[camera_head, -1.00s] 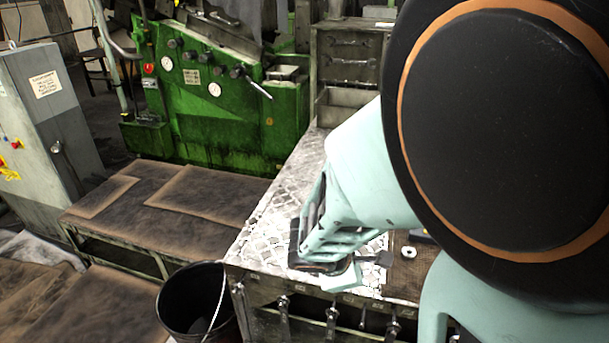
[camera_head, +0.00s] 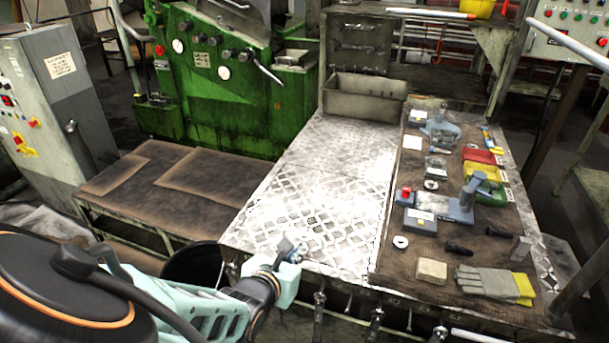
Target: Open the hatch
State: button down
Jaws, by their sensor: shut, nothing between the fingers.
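The green machine (camera_head: 215,105) stands at the back left, with knobs, dials and a lever on its front. A grey slanted panel (camera_head: 243,14) at its top, cut by the picture's upper edge, may be the hatch; I cannot tell whether it is shut. My arm reaches in from the lower left. My gripper (camera_head: 291,248) is shut and empty, over the near left edge of the metal-topped table (camera_head: 330,160), well in front of the machine and apart from it.
Tools, gloves (camera_head: 490,284) and small parts lie on the table's brown mat (camera_head: 455,250). A grey bin (camera_head: 365,97) stands at its far end. A low brown bench (camera_head: 175,190) lies before the machine. A black bucket (camera_head: 196,266) stands beside the table. A grey cabinet (camera_head: 60,110) is left.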

aim_at(305, 251)
jog(key=b+x, duration=0.1)
jog(key=x, duration=0.6)
jog(key=shift+w+d+f+b, duration=0.1)
jog(key=shift+w+f+b, duration=0.15)
jog(key=shift+b, duration=0.1)
jog(key=shift+r, duration=0.1)
